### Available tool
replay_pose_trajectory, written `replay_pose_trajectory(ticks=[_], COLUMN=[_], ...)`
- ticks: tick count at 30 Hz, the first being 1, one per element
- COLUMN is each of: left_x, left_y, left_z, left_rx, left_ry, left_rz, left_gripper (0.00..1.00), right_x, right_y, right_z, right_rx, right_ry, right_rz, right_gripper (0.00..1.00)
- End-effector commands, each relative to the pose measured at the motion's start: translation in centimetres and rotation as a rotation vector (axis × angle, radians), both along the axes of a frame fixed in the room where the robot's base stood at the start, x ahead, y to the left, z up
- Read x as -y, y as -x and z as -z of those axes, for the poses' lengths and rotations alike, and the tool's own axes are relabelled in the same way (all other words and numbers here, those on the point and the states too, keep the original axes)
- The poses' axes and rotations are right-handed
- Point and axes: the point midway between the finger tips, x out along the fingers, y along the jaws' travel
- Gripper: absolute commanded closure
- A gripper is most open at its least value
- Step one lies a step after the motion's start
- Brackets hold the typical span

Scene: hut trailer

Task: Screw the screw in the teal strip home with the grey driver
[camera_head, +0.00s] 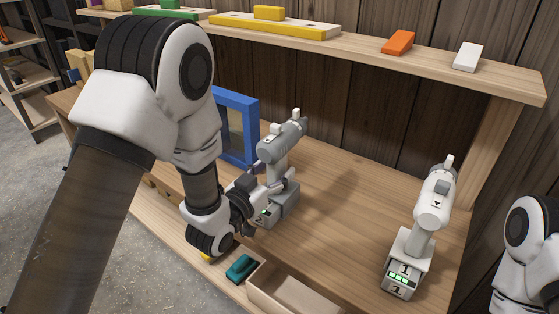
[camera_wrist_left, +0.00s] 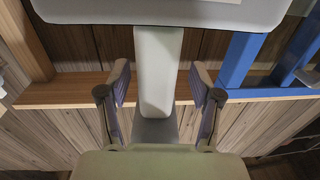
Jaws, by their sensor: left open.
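The grey driver (camera_head: 280,146) stands upright on its battery base on the workbench, in the middle of the head view. My left gripper (camera_head: 265,190) is at its handle, partly hiding it. In the left wrist view my left gripper (camera_wrist_left: 160,85) is open, with one finger on each side of the grey driver's handle (camera_wrist_left: 157,60) and a gap visible on both sides. The teal strip (camera_head: 240,268) lies at the bench's front, left of an open box. I cannot make out a screw in it. My right gripper is out of view.
A white driver (camera_head: 429,218) stands at the right of the workbench (camera_head: 345,195). A blue frame (camera_head: 238,130) stands behind my left arm. The pale open box (camera_head: 290,292) is at the front. A shelf (camera_head: 350,40) with coloured blocks runs above. Bench between the drivers is clear.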

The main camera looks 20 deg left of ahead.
Motion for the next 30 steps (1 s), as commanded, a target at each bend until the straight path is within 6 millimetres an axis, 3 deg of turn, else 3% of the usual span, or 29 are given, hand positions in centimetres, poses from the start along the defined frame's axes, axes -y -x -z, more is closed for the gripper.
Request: replay_pose_trajectory(ticks=[4, 10, 11, 16, 30], left_x=[0.6, 0.6, 0.6, 0.6, 0.6], left_y=[-2.0, -2.2, -2.2, -2.2, -2.4], left_z=[-0.1, 0.0, 0.0, 0.0, -0.7], left_rx=[0.0, -0.001, -0.001, -0.001, 0.005], left_ry=[0.0, 0.001, 0.0, 0.0, 0.0], left_rz=[0.0, -0.001, -0.001, -0.001, -0.001], left_gripper=[0.35, 0.35, 0.39, 0.99, 1.0], right_x=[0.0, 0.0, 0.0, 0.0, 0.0], right_y=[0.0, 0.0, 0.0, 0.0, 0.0], right_z=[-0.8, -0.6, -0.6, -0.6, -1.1], right_rx=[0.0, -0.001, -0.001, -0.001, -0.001], right_ry=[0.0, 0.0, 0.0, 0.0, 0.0], right_rz=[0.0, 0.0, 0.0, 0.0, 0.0], right_gripper=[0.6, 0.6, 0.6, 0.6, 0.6])
